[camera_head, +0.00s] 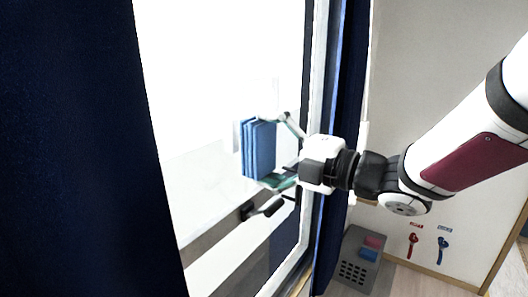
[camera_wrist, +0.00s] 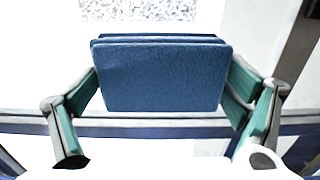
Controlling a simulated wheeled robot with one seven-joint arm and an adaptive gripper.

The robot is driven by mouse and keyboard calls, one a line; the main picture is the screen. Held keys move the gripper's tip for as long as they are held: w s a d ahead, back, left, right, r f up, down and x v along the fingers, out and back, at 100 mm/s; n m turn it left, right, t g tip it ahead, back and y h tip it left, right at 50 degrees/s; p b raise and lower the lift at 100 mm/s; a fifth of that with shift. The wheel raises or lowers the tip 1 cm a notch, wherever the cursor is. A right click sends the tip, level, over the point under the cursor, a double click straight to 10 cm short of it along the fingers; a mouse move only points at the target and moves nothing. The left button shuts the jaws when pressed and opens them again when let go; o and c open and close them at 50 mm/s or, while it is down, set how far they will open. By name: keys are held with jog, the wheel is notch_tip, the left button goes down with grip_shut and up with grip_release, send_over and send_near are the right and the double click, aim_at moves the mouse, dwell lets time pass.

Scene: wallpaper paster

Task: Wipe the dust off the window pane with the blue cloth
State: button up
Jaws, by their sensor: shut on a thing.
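The blue cloth (camera_head: 262,150) is a folded, block-like stack held upright in front of the window pane (camera_head: 215,75). My gripper (camera_head: 279,150) is shut on it from the right. In the wrist view the cloth (camera_wrist: 162,76) fills the middle, with a teal-padded finger of my gripper (camera_wrist: 163,90) at each side. A grey speckled patch, perhaps dust, (camera_wrist: 138,10) shows beyond the cloth's top edge in the wrist view. I cannot tell whether the cloth touches the pane. The pane is very bright, and no dust is clear in the head view.
A dark blue curtain (camera_head: 75,150) covers the left, and another (camera_head: 350,90) hangs along the frame's right side. A black window handle (camera_head: 262,208) sits just below my gripper. A grey box (camera_head: 352,272) holding red and blue items stands at lower right. Red and blue tools (camera_head: 413,243) hang on the wall.

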aim_at(222, 137)
jog(key=shift+b+x, duration=0.85)
jog(key=shift+x, duration=1.75)
jog(key=shift+x, duration=1.3)
dwell(0.8)
jog(key=shift+d, duration=0.1)
jog(key=w+d, duration=0.4)
jog(key=w, duration=0.1)
jog(key=shift+w+d, duration=0.2)
jog(key=shift+w, duration=0.15)
dwell(0.5)
jog(key=shift+w+d, duration=0.1)
jog(key=w+d, duration=0.6)
jog(key=w, duration=0.2)
jog(key=shift+w+d, duration=0.3)
jog(key=shift+d, duration=0.05)
dwell(0.6)
